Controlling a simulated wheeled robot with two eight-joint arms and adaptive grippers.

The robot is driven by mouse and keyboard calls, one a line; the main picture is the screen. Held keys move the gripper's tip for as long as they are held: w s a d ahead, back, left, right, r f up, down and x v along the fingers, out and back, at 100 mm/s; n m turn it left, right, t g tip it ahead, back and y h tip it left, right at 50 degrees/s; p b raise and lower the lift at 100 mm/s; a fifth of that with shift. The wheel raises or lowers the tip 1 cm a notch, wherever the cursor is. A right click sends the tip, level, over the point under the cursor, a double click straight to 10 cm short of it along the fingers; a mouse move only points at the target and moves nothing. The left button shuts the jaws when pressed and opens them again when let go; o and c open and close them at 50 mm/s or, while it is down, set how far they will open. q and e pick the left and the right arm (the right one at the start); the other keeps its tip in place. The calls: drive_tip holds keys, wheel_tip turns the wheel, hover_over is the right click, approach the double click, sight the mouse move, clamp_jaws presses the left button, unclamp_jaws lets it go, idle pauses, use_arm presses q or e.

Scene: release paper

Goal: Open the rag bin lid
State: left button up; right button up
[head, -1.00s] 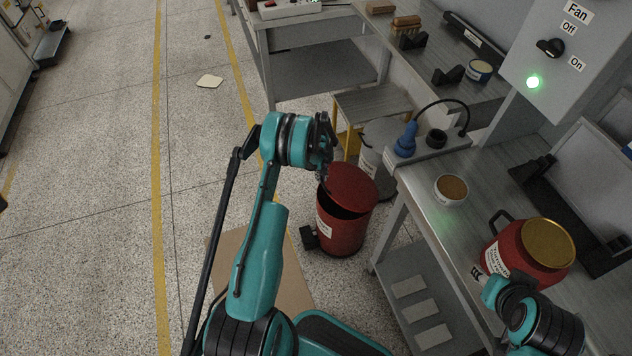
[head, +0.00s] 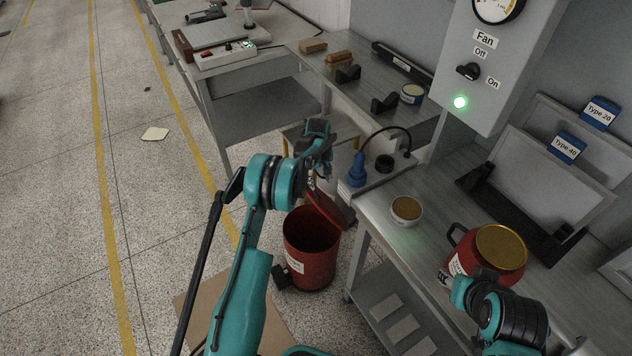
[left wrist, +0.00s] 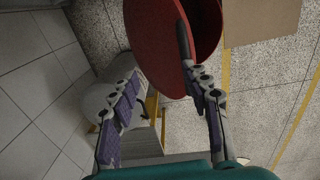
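The red rag bin (head: 311,252) stands on the floor left of the bench, with its dark inside showing. Its red lid (head: 327,210) is raised and tilted up at the bin's far right side. My left gripper (head: 318,165) is above the lid, partly hidden behind its own wrist. In the left wrist view the lid (left wrist: 158,45) is large at the top. My left gripper (left wrist: 155,85) has its fingers wide apart, one finger overlapping the lid's edge. My right arm shows at the lower right of the head view; its fingertips are not in view.
A pale container (left wrist: 100,100) stands behind the bin. Open floor lies to the left.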

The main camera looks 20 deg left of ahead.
use_arm(q)
drive_tip(key=shift+d+f, duration=0.15)
drive_tip(key=shift+d, duration=0.05)
drive_tip(key=shift+w+f, duration=0.15)
idle(0.3)
